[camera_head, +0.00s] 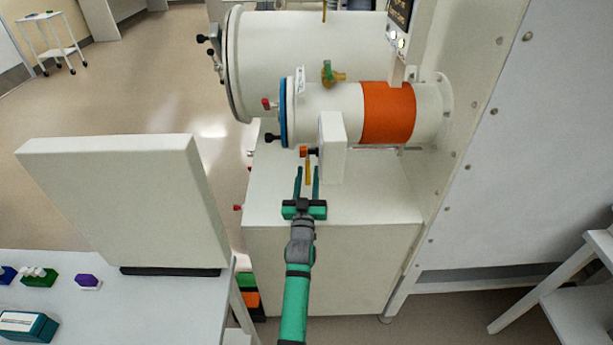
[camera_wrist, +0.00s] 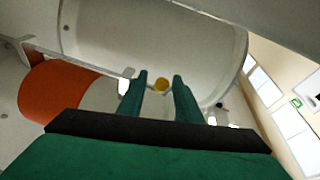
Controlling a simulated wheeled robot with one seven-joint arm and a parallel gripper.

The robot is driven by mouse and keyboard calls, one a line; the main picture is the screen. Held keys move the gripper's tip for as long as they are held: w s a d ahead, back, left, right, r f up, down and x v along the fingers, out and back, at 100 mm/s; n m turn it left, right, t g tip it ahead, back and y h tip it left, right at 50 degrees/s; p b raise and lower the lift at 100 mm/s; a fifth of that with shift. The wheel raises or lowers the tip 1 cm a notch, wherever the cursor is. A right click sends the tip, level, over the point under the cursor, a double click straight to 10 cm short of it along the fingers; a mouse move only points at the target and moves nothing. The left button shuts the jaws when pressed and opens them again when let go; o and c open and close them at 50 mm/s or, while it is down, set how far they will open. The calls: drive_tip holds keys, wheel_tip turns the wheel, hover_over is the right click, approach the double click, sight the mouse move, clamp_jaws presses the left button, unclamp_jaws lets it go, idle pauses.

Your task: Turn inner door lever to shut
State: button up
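A yellow lever (camera_head: 308,173) hangs down from an orange and black hub (camera_head: 306,152) on the left side of a white upright block (camera_head: 332,150), below the small antechamber tube. I take it as the inner door lever; no label confirms this. My gripper (camera_head: 307,169) is open, with its two green fingers on either side of the lever. In the wrist view, the lever's round yellow end (camera_wrist: 161,84) shows between the fingertips (camera_wrist: 160,76), with a gap on both sides. Contact with either finger cannot be seen.
The small tube (camera_head: 330,112) has an orange band and a blue-rimmed door at its left end. A green-handled valve (camera_head: 328,72) is on top, and a larger chamber (camera_head: 290,50) stands behind. A white panel (camera_head: 115,200) rises from the table at left. The glovebox wall is at right.

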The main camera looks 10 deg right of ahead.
drive_tip(key=shift+a, duration=0.1)
drive_tip(key=shift+s+a+f, duration=0.1)
drive_tip(key=shift+s+f, duration=0.1)
drive_tip(key=shift+s, duration=0.2)
drive_tip(key=shift+v, duration=4.8)
drive_tip(key=shift+s+r, duration=0.1)
drive_tip(key=shift+s, duration=0.1)
